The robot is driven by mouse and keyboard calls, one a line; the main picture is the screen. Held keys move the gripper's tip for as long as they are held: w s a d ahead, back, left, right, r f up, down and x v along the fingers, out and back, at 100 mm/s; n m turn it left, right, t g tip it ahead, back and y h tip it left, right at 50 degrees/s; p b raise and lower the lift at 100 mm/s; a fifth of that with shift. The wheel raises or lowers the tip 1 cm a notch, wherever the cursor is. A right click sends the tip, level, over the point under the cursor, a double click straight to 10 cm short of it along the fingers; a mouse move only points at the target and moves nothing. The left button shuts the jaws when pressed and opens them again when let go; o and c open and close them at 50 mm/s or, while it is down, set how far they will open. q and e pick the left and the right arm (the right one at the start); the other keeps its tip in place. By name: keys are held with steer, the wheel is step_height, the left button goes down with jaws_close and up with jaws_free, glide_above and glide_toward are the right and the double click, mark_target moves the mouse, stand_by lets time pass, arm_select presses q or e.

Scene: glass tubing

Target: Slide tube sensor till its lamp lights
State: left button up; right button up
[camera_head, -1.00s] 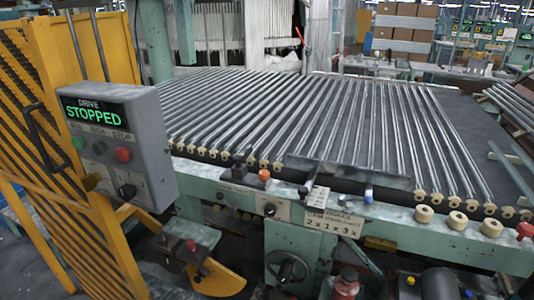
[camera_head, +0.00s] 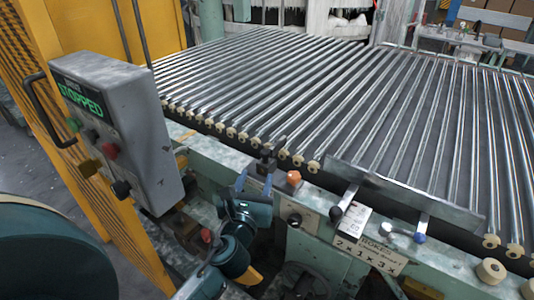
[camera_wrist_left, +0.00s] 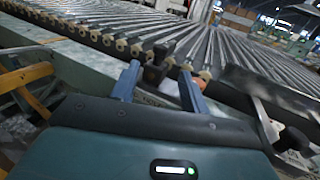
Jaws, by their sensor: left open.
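A small dark block on the rail (camera_head: 262,166), probably the tube sensor, sits at the front edge of the tube bed, left of an orange knob (camera_head: 293,178). It also shows in the left wrist view (camera_wrist_left: 154,74). No lit lamp can be made out on it. My left gripper (camera_head: 254,182) is open, with its two blue fingers reaching up at the block. In the left wrist view the fingertips (camera_wrist_left: 160,70) stand on either side of it. Whether they touch it I cannot tell. Parallel tubes (camera_head: 330,100) with cream end caps lie across the bed. My right gripper is not in view.
A grey control box (camera_head: 120,130) with a green STOPPED display stands left, beside a yellow mesh guard (camera_head: 40,60). A long metal plate (camera_head: 400,195), a blue-knobbed lever (camera_head: 420,232) and a printed label (camera_head: 370,255) are right of the gripper along the rail.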

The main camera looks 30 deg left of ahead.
mark_target(264, 157)
arm_select(q)
steer(key=x, duration=0.9)
steer(key=shift+w+p, duration=0.2)
steer(key=shift+p, duration=0.1)
steer(key=shift+c, duration=0.4)
jaws_close()
